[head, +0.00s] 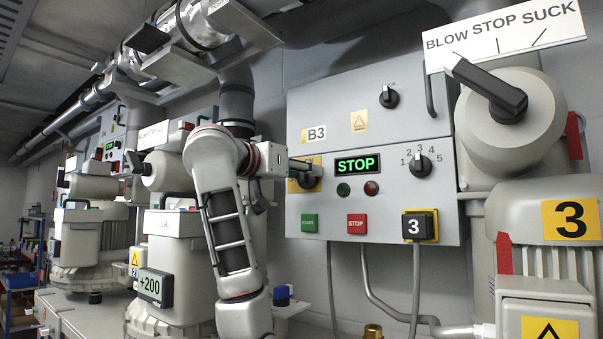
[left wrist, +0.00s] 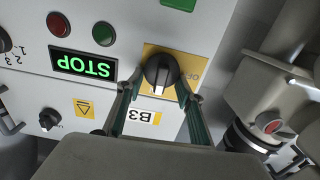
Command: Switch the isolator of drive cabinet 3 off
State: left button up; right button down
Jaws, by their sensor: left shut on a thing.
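The drive cabinet (head: 380,120) on the wall carries a B3 label (head: 316,133) and a green lit STOP display (head: 358,165). Its isolator is a black rotary knob (head: 310,182) on a yellow plate (head: 293,187) at the cabinet's left edge. The knob shows clearly in the left wrist view (left wrist: 161,70), where the plate's print is partly visible to its right. My left gripper (left wrist: 158,84) is shut on the knob, with one finger on either side. In the head view my left gripper (head: 300,168) reaches the knob from the left. My right gripper is not in view.
Green START (head: 309,223) and red STOP (head: 357,224) buttons sit below the display. A numbered selector (head: 420,166) and a black connector marked 3 (head: 416,226) are to the right. A large lever valve (head: 500,105) and blower 3 (head: 560,215) stand at the right.

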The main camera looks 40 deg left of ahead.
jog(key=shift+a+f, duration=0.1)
pick_arm(q)
jog(key=n+b, duration=0.1)
jog(key=n, duration=0.2)
jog(key=n+b, duration=0.2)
jog(key=n, duration=0.1)
jog(key=n+b, duration=0.2)
jog(key=n, duration=0.1)
jog(key=shift+a+f, duration=0.25)
jog(key=shift+a, duration=0.1)
jog(key=n, duration=0.8)
jog(key=shift+a+f+n, duration=0.25)
jog(key=shift+f+n, duration=0.15)
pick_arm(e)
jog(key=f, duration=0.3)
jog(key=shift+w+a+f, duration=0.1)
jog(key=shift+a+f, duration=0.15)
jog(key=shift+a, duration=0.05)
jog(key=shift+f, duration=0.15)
